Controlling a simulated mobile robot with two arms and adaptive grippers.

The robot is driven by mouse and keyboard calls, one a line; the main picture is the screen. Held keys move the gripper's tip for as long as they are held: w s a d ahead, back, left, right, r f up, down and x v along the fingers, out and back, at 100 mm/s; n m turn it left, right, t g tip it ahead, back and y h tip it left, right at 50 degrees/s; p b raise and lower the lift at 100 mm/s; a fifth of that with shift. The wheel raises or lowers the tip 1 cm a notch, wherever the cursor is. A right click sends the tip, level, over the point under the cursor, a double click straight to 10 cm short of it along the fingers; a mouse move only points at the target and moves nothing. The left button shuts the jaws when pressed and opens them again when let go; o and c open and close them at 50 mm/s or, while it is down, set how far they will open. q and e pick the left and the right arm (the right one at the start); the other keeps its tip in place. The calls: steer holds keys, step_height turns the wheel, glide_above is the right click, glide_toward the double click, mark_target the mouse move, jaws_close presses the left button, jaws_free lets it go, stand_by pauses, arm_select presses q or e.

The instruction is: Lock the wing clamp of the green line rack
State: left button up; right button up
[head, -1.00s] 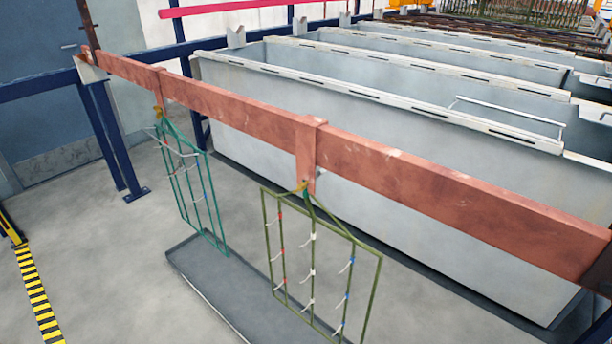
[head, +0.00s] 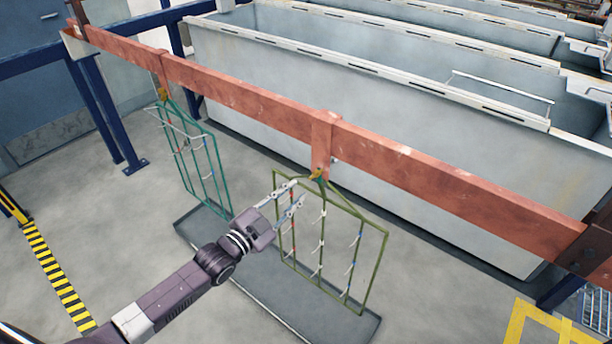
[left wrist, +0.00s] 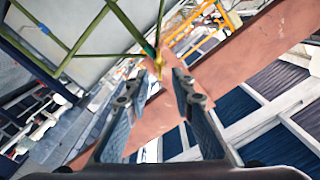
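Two wire racks hang from a copper-coloured bar. The olive-green rack (head: 378,268) hangs at centre right, and the teal-green rack (head: 211,167) hangs farther left. The olive rack's small brass wing clamp (head: 317,174) sits at its top, below a copper hanger; it also shows in the left wrist view (left wrist: 158,64). The teal rack has a similar brass clamp (head: 163,94). My left gripper (head: 300,190) is open, its fingers pointing at the olive rack's clamp from just left of it. In the left wrist view, the clamp lies just beyond the empty finger gap. My right gripper is not in view.
The copper bar (head: 430,177) runs across the view above the racks. Large grey tanks (head: 400,130) stand behind it. A dark tray (head: 262,291) lies on the floor beneath the racks. Small parts hang on both racks. The floor at left is mostly clear.

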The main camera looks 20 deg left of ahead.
mark_target(312, 178)
arm_select(q)
steer(key=p+x, duration=0.1)
steer(key=x, duration=0.6)
steer(key=shift+f, duration=0.15)
steer(key=shift+c, duration=0.5)
jaws_close()
